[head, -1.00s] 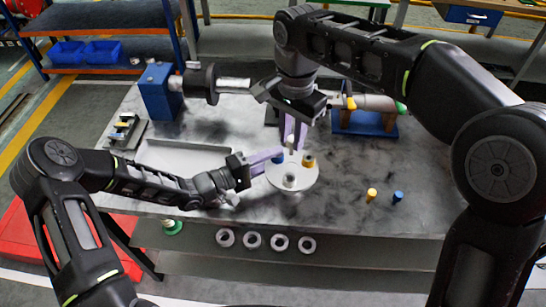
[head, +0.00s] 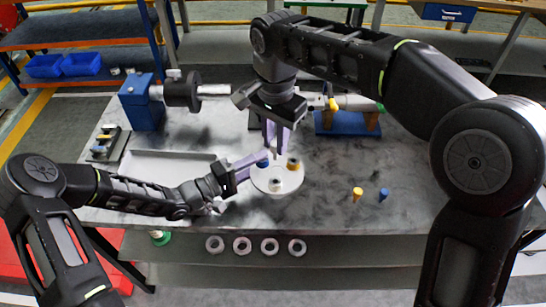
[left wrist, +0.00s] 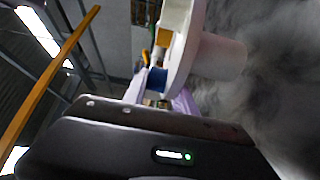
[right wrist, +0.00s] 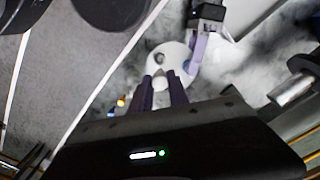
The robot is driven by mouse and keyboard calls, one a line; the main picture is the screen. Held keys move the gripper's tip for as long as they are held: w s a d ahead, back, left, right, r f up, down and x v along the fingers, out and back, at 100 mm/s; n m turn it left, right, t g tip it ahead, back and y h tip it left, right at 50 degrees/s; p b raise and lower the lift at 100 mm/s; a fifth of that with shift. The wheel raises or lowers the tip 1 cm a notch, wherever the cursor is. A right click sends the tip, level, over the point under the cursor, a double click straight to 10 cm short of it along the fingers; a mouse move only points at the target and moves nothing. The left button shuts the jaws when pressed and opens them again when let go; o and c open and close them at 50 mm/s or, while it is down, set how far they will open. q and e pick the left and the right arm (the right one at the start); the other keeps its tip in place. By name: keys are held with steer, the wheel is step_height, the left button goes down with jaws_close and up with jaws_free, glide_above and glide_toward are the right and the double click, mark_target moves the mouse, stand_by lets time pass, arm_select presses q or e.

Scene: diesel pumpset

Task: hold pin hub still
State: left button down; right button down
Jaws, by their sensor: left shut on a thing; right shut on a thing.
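The pin hub is a round white disc (head: 289,184) on the table, with a pale boss (head: 276,184), a blue pin (head: 263,162) and a yellow pin (head: 293,163). My left gripper (head: 257,158) is shut on the hub's rim beside the blue pin; the exact contact is partly hidden. The disc shows edge-on in the left wrist view (left wrist: 186,48), with the blue pin (left wrist: 156,80) near the lilac fingers. My right gripper (head: 277,149) points down over the disc's far side, shut on a small whitish pin (right wrist: 161,83), mostly hidden between its fingers.
A loose yellow pin (head: 357,193) and blue pin (head: 383,195) stand on the table to the right. A shallow tray (head: 150,165) lies left. A blue block with a shaft (head: 141,103) and a blue stand (head: 345,124) stand behind. Several rings (head: 242,245) sit on the lower shelf.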

mark_target(275, 159)
steer(key=shift+f, duration=3.75)
arm_select(q)
steer(key=shift+f, duration=0.1)
arm_select(e)
steer(key=shift+f, duration=1.55)
steer(key=c, duration=1.2)
jaws_free()
step_height(275, 159, up, 12)
arm_select(q)
steer(key=c, duration=0.9)
jaws_free()
steer(key=shift+a, duration=0.15)
